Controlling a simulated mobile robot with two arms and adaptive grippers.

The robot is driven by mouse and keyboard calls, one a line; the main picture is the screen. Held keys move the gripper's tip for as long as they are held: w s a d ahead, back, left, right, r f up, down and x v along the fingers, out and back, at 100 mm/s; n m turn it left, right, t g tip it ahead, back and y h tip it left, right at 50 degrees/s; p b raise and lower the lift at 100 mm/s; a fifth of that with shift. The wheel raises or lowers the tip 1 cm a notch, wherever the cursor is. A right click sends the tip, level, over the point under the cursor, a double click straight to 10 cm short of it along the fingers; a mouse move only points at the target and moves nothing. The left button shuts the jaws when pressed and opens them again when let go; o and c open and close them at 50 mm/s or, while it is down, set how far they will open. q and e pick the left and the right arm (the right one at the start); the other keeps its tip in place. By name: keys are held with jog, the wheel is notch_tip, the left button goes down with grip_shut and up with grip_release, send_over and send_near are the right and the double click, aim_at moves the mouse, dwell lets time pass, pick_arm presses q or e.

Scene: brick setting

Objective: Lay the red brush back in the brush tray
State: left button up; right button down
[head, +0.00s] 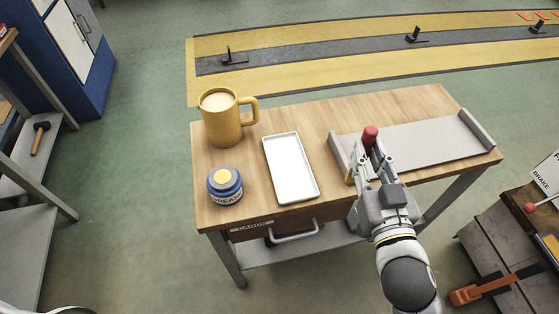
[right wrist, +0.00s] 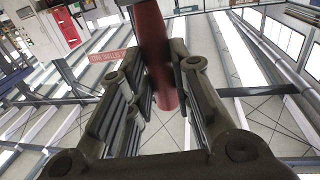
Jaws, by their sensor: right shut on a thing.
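My right gripper (head: 371,162) is shut on the red brush (head: 370,136), whose rounded red end stands up above the fingers. In the right wrist view the red brush (right wrist: 155,50) runs between the two dark finger pads; its bristles cannot be made out. The gripper is over the front of the wooden table, at the left part of a grey platform with raised ends (head: 435,143). A shallow white rectangular tray (head: 290,168), which looks like the brush tray, lies empty to the left of the gripper. My left gripper is not in view.
A yellow mug (head: 222,122) with a pale drink stands at the table's back left. A blue jar with a yellow lid (head: 225,184) stands at the front left, close to the white tray. Below is a drawer with a metal handle (head: 294,236). Bare wood (head: 330,110) lies behind the tray.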

jog(key=w+a+f+n+y+p, duration=0.1)
jog(key=w+a+f+n+y, duration=0.15)
jog(key=w+a, duration=0.7)
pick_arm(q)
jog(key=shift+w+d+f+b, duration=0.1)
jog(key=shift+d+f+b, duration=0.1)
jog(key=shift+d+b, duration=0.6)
pick_arm(e)
jog(key=w+a+f, duration=0.2)
jog(key=a+f, duration=0.2)
jog(key=f, duration=0.5)
jog(key=shift+a+m+g, duration=0.3)
jog(key=shift+m, duration=0.05)
jog(key=shift+s+f, duration=0.1)
jog(key=shift+f, duration=0.1)
jog(key=c, duration=1.3)
grip_release()
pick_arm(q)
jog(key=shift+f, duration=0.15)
